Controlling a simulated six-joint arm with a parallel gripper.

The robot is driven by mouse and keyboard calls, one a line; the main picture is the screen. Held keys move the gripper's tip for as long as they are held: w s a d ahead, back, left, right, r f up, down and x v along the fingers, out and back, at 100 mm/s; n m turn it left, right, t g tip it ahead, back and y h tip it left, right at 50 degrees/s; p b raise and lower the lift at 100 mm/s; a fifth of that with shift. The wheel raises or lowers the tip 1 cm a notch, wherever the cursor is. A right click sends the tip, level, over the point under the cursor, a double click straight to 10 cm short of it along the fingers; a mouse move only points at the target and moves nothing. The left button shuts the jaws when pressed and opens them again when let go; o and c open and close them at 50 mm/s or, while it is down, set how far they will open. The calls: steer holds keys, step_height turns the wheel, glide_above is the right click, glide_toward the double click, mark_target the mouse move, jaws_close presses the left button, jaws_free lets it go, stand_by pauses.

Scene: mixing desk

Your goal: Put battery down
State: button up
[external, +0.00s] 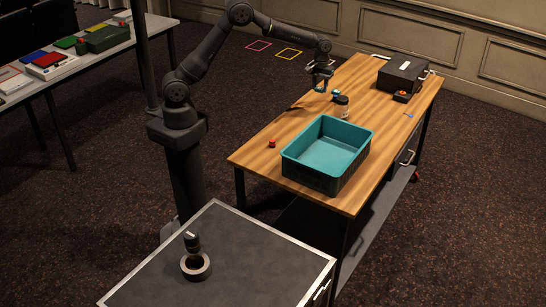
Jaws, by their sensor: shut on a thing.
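My gripper (321,85) is over the far left part of the wooden table (260,156), low above its top. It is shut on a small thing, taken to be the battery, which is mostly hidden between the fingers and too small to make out. I cannot tell whether it touches the table.
A small round item (336,94) and a clear jar with a dark lid (342,108) stand close to the gripper's right. An empty teal bin (312,180) fills the near part of the table. A black case (402,73) stands at the far right. A small red item (272,143) lies left of the bin.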

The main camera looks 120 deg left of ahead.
steer(key=r, duration=0.5)
steer(key=shift+w+d, duration=0.25)
steer(key=w+d+m, duration=0.2)
steer(key=w+d, duration=0.3)
steer(key=d, duration=0.6)
steer(key=w+d+m, duration=0.2)
steer(key=w+d, duration=0.4)
steer(key=d, duration=0.4)
steer(key=d+m, duration=0.6)
steer(key=d, duration=2.5)
steer(key=s+d+m, duration=0.2)
steer(key=s+d, duration=0.3)
steer(key=d, duration=0.4)
steer(key=s+d+m, duration=0.2)
steer(key=s+d, duration=0.4)
steer(key=d, duration=0.3)
steer(key=s+d+m, duration=0.2)
steer(key=s+d, duration=0.4)
steer(key=s, duration=0.3)
steer(key=s+d+m, duration=0.3)
steer(key=s+d, duration=0.4)
steer(key=s, duration=0.2)
glide_above(200, 229)
step_height(200, 229, down, 26)
steer(key=shift+a, duration=0.15)
steer(key=shift+f, duration=1.95)
